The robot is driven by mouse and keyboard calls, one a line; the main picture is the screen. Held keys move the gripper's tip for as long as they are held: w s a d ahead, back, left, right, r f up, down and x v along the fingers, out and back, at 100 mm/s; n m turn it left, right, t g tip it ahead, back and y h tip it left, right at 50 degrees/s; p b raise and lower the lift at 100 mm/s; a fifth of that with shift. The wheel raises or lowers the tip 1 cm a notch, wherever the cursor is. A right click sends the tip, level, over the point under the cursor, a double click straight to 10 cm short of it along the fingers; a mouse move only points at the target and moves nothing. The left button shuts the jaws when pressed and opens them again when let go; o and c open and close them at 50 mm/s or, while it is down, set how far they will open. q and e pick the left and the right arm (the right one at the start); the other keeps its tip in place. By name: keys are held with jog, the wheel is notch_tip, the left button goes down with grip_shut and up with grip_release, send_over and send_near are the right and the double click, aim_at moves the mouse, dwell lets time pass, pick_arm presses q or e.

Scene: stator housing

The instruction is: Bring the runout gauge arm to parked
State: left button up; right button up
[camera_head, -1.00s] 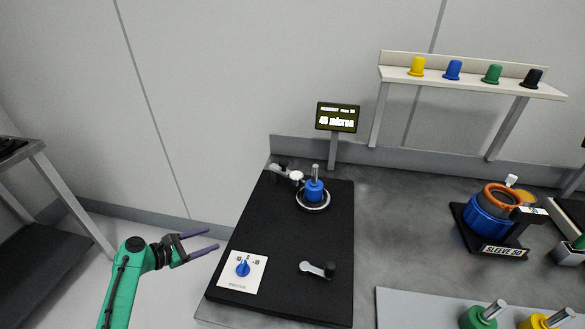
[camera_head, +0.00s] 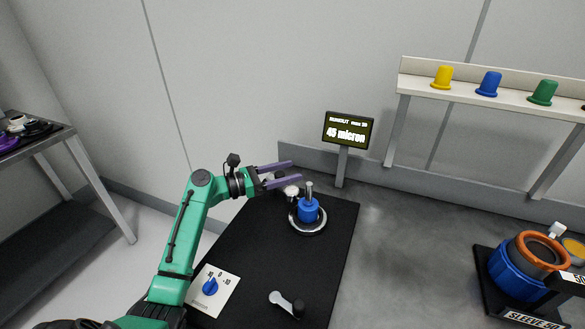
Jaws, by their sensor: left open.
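The runout gauge arm is mostly hidden behind my left gripper (camera_head: 296,171). Only its pale round dial (camera_head: 291,190) shows, just below the lower finger and at the upper left of the blue part (camera_head: 309,210). The blue part stands upright on a round ring seat with a grey shaft out of its top. My left gripper is open, its two purple fingers pointing right above the dial. Nothing shows between the fingers, and I cannot tell whether they touch the gauge arm. My right gripper is out of view.
A black mat (camera_head: 325,262) carries a blue knob (camera_head: 210,286) on a white plate and a small crank (camera_head: 287,303). A display (camera_head: 347,132) behind reads 45 micron. A blue sleeve (camera_head: 513,278) with an orange ring stands right. Grey bench between is clear.

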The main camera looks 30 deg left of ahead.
pick_arm(q)
jog(key=shift+w+d, duration=0.35)
jog(key=shift+w, duration=0.1)
grip_shut()
dwell(1.1)
